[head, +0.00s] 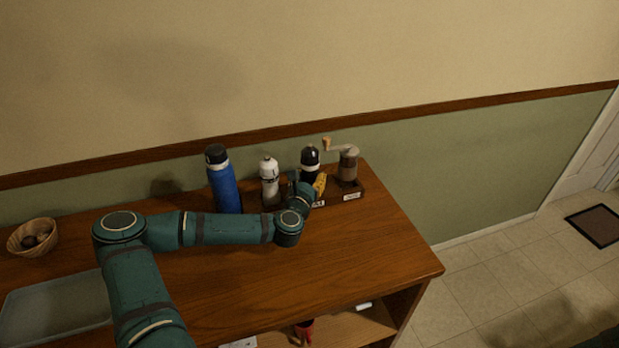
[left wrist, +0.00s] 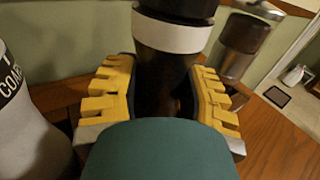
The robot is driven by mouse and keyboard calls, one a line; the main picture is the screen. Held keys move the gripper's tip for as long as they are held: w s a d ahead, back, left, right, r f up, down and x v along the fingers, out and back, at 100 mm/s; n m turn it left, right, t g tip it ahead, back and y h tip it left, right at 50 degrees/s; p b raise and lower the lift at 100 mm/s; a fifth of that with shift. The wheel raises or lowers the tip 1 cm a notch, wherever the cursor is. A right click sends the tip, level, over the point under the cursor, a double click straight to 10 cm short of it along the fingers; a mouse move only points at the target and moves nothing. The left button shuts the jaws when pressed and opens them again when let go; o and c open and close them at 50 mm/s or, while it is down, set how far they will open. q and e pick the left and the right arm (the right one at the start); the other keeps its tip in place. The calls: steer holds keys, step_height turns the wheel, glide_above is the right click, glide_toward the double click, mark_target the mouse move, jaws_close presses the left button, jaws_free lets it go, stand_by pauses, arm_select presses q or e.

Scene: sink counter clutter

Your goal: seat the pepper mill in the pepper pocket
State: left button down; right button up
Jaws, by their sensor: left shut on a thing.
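The pepper mill (head: 310,158) is dark with a black top and a pale band. It stands about upright over the middle of the wooden rack (head: 334,199) at the back of the counter. My left gripper (head: 313,188) is shut on its body; yellow fingers lie on both sides of the mill (left wrist: 172,36) in the left wrist view. The mill's lower end and the pocket under it are hidden by my gripper, so I cannot tell whether it touches the pocket floor. My right gripper is not in view.
A crank grinder (head: 347,167) stands right of the mill in the rack, and a white mill (head: 269,182) stands left. A blue bottle (head: 224,187) is farther left. A basket (head: 33,237) and tray (head: 55,310) lie at left. The front right counter (head: 370,255) is clear.

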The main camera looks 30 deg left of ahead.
arm_select(q)
steer(key=shift+f+b, duration=0.45)
steer(key=shift+f, duration=0.15)
steer(key=shift+c, duration=2.2)
jaws_free()
steer(key=v, duration=1.2)
